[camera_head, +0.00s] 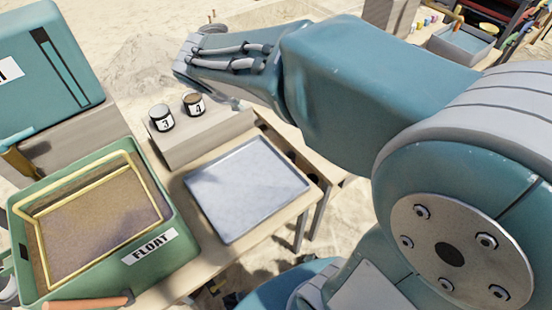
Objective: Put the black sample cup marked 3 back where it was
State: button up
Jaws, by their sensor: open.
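The sample cup marked 3 (162,117) stands upright on a pale block (208,140) on the table. It has a white label and a greyish top. A second cup, marked 4 (194,104), stands close to its right and has a brown top. My arm comes in from the right, above and behind the cups. Only a small grey part of my gripper (235,104) shows below the arm, to the right of the cup marked 4. It is open and apart from both cups. Most of it is hidden behind the arm.
An empty grey metal tray (247,190) lies on the table in front of the block. A green FLOAT box (165,235) with a yellow-framed screen stands at the left. A teal case (50,75) is behind it. A bin (462,45) stands far right.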

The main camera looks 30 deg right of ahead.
jog(key=s+m+y, duration=0.4)
jog(key=s+m, duration=0.7)
jog(key=s, duration=0.7)
jog(key=shift+s+a+y, duration=0.3)
jog(key=shift+a+y, duration=0.1)
